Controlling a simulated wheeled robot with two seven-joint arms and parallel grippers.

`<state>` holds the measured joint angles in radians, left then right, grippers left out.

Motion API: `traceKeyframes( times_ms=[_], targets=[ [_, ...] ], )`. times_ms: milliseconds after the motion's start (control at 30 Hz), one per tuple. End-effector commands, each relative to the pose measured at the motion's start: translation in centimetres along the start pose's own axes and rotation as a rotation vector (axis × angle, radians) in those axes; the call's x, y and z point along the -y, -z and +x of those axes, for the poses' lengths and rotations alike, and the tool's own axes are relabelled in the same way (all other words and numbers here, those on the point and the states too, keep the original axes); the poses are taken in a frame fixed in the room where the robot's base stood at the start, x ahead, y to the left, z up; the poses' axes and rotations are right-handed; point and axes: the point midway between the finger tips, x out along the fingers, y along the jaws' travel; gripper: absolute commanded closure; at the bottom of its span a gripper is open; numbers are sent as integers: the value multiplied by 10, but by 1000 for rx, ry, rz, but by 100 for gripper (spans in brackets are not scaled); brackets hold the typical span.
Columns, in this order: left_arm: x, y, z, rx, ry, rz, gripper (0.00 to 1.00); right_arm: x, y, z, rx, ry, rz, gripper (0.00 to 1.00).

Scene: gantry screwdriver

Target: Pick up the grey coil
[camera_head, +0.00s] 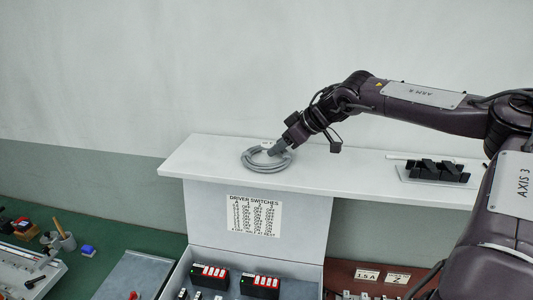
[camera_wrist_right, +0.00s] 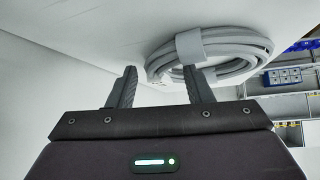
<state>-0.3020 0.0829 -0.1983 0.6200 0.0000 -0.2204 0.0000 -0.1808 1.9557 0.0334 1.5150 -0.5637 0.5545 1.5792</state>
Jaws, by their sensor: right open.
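The grey coil (camera_head: 254,165) lies flat on the white shelf (camera_head: 203,150), left of its middle, in the head view. In the right wrist view the coil (camera_wrist_right: 235,47) shows as several loops of cable with a light band around them. My right gripper (camera_head: 274,151) is at the coil's upper right part. In the right wrist view its two fingers (camera_wrist_right: 160,85) are apart, with the right finger overlapping the coil and the left finger left of it. Part of the coil is hidden behind the gripper in the head view. My left gripper is not in view.
A dark block holder (camera_head: 438,171) stands on the shelf at the right, with a thin white rod near it. A label sheet (camera_head: 254,215) is on the panel below the shelf. An open box with red-and-black switches (camera_head: 210,277) is below. The shelf's left end is clear.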

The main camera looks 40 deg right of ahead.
Motion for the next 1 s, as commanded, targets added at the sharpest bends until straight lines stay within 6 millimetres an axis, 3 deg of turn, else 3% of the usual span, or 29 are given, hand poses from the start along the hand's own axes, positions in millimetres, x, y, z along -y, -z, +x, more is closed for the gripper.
traceKeyframes(
  times_ms=[267,633,1000],
  targets=[
    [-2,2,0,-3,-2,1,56,0,0,2,-1,0,-1,54],
    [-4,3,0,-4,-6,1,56,0,0,2,-1,0,-1,100],
    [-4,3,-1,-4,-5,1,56,0,1,2,-2,0,-2,100]
  ],
)
